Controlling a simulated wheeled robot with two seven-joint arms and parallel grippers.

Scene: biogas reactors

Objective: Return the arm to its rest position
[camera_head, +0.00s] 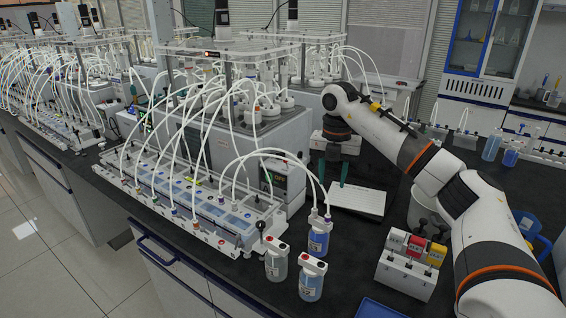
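My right arm (447,175), white with orange rings, comes in from the lower right and reaches over the dark bench. My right gripper (333,170) points down at its end. Its two dark green fingers are spread apart with nothing visible between them. It hangs near the front of the reactor unit, by the left edge of a white perforated plate (358,200). I cannot tell its exact height over the bench. My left arm and gripper are not in view.
The tubed reactor rack (180,200) lies left. A holder with coloured blocks (407,262) stands close left of my arm. A blue tray (380,309) is at the bottom.

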